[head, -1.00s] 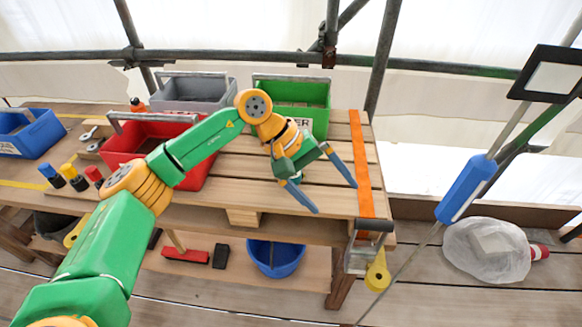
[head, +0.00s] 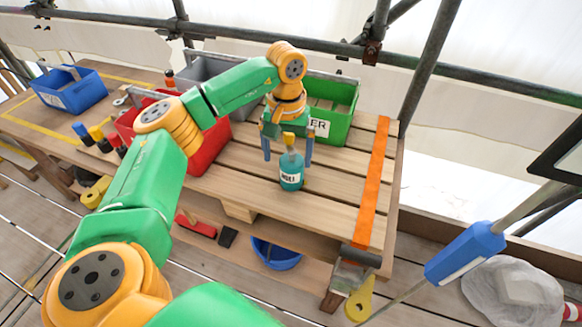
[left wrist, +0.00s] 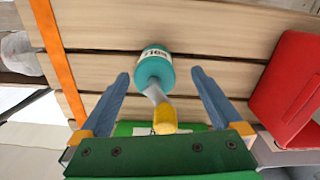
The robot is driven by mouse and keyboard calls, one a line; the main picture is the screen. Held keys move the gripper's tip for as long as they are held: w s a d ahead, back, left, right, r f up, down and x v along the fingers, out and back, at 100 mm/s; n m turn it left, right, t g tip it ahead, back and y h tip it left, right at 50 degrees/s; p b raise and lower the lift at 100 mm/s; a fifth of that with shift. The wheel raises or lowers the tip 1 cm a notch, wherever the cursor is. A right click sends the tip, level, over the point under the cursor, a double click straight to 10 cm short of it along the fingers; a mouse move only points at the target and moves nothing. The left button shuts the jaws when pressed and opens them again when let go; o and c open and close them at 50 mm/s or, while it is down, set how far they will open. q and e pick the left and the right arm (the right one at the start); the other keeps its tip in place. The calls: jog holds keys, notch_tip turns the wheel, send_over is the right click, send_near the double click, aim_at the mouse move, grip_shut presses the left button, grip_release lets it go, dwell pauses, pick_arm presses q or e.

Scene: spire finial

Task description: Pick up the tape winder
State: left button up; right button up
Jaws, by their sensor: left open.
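My left gripper (head: 288,161) is open and points down over the bench. A teal bottle-like thing (head: 290,174) with a white label and a yellow top stands upright on the planks under it. Its yellow top is between the fingers, with a gap on both sides. In the left wrist view the teal body (left wrist: 154,70) lies just past the fingertips of the left gripper (left wrist: 160,78), and the yellow top (left wrist: 164,118) is closer to the palm. I cannot tell for sure that this is the tape winder; nothing else clearly looks like one. My right gripper is not in view.
A green crate (head: 343,126) is behind the gripper and a red crate (head: 207,150) to its left. An orange strap (head: 375,180) crosses the bench at right. A blue crate (head: 75,92) stands far left. Planks between bottle and strap are clear.

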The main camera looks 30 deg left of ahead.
pick_arm(q)
jog(key=shift+w+d+f, duration=0.1)
jog(key=shift+d+f, duration=0.05)
jog(key=shift+f, duration=0.35)
jog(key=shift+w+d+f, duration=0.2)
jog(key=shift+w+d, duration=0.1)
jog(key=shift+w, duration=0.15)
jog(key=shift+s+a+r, duration=0.1)
jog(key=shift+s+a, duration=0.05)
jog(key=shift+s, duration=0.05)
jog(key=c, duration=1.3)
grip_shut()
jog(key=shift+w, duration=0.15)
